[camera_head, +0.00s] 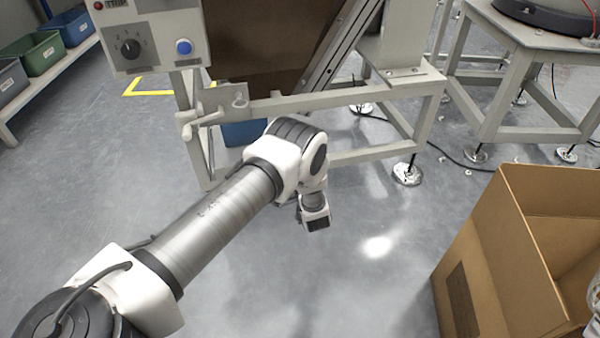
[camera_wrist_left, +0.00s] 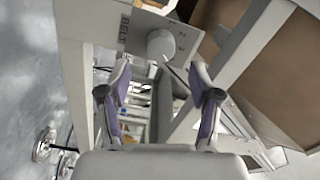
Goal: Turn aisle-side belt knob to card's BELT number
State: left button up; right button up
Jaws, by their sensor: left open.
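A round pale grey knob (camera_wrist_left: 160,45) sits on a light panel (camera_wrist_left: 150,23) in the left wrist view. The dark label (camera_wrist_left: 125,27) beside it reads BELT, and digits stand on its other side. My left gripper (camera_wrist_left: 160,70) is open, with purple-lined fingers. The knob shows beyond and between its fingertips; I see no grip on it. In the head view my left arm reaches to the middle, and its fingers cannot be made out. A black numbered dial (camera_head: 130,48) is on a control panel at upper left. I cannot make out a card.
A blue button (camera_head: 184,47) is right of the dial. A grey machine frame (camera_head: 290,103) with a crank (camera_head: 187,130) stands behind my arm. An open cardboard box (camera_head: 465,255) is at lower right. Bins (camera_head: 42,52) stand on a shelf at far left. Floor is clear at bottom centre.

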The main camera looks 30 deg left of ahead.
pick_arm(q)
jog(key=v, duration=0.7)
jog(key=shift+r, duration=0.1)
